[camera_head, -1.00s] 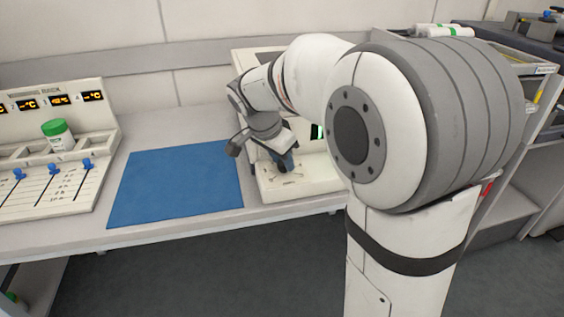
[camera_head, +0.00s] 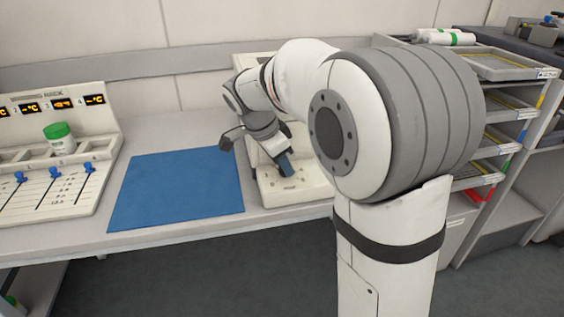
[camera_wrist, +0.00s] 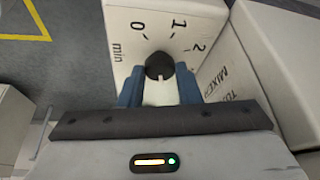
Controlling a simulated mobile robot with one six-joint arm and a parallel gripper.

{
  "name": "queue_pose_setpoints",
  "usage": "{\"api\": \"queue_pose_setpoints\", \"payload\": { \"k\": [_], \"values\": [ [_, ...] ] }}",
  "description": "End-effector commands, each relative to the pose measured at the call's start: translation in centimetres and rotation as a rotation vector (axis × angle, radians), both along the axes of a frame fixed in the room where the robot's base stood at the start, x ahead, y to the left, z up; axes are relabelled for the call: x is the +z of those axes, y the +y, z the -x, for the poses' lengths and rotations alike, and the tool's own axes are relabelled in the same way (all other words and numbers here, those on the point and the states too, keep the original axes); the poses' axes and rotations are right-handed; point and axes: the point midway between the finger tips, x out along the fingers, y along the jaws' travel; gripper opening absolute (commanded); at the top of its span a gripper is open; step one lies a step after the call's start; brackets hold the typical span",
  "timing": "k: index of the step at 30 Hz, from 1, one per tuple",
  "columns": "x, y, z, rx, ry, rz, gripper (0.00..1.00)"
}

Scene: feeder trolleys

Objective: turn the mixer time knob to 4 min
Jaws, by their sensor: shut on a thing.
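The mixer time knob (camera_wrist: 159,66) is a dark round knob on the cream mixer panel (camera_wrist: 122,22) in the wrist view. The marks 0, 1 and 2 and the word "min" show around it; no 4 is visible. A pale strip shows at the knob's lower side, but I cannot tell where its pointer stands. My gripper (camera_wrist: 159,72) has its blue fingers on both sides of the knob, shut on it. In the head view my gripper (camera_head: 286,168) reaches down to the mixer (camera_head: 305,186), tilted; the knob is hidden there.
A blue mat (camera_head: 178,187) lies on the bench left of the mixer. Further left stands a heater unit (camera_head: 75,98) with blue sliders and a green-capped jar (camera_head: 61,138). A shelf rack (camera_head: 515,68) with trays stands at the right.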

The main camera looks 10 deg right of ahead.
Motion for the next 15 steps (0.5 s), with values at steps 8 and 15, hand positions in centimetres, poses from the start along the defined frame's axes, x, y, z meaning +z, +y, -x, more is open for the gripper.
{"api": "queue_pose_setpoints", "payload": {
  "k": [8,15],
  "values": [
    [-0.07,0.05,0.02,0.001,0.001,-0.002,0.45],
    [-0.03,0.02,0.01,0.000,0.000,-0.001,0.52]
  ]
}}
